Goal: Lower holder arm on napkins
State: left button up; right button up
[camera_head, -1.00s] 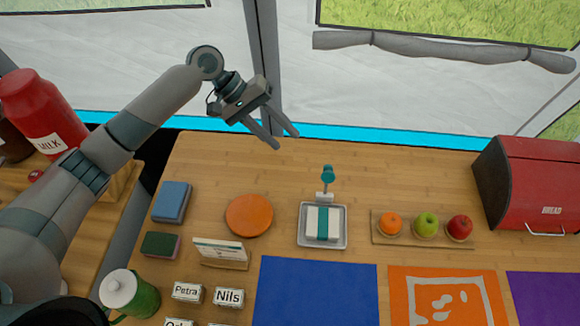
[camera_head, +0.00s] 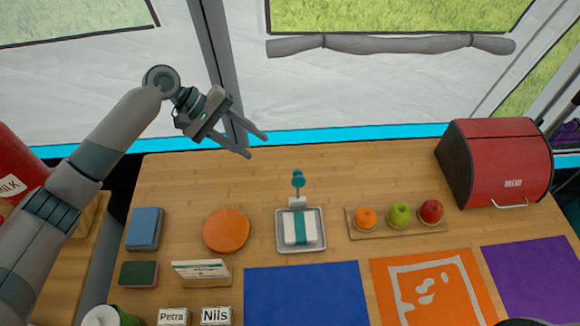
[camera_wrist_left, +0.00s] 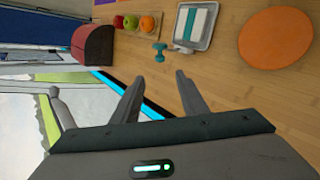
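The napkin holder (camera_head: 319,245) is a grey tray on the wooden table, with white napkins (camera_head: 291,231) lying in it. A teal knob (camera_head: 298,180) stands upright at the holder's back edge. In the left wrist view the holder (camera_wrist_left: 207,38) and knob (camera_wrist_left: 159,52) show ahead of the fingers. My left gripper (camera_head: 258,146) is open and empty, in the air behind and left of the holder. My right gripper is not in view.
An orange disc (camera_head: 226,230) and a blue block (camera_head: 144,229) lie left of the holder. A fruit board (camera_head: 398,231) and red bread box (camera_head: 495,165) stand to the right. Blue (camera_head: 305,293) and orange mats lie in front. The table behind the holder is clear.

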aim_at(294, 172)
pick_arm(q)
jog(key=p+x, duration=0.3)
jog(key=x, duration=1.1)
jog(key=shift+s+d+f, duration=0.1)
jog(key=shift+d+f, duration=0.05)
jog(key=shift+f, duration=0.1)
grip_shut()
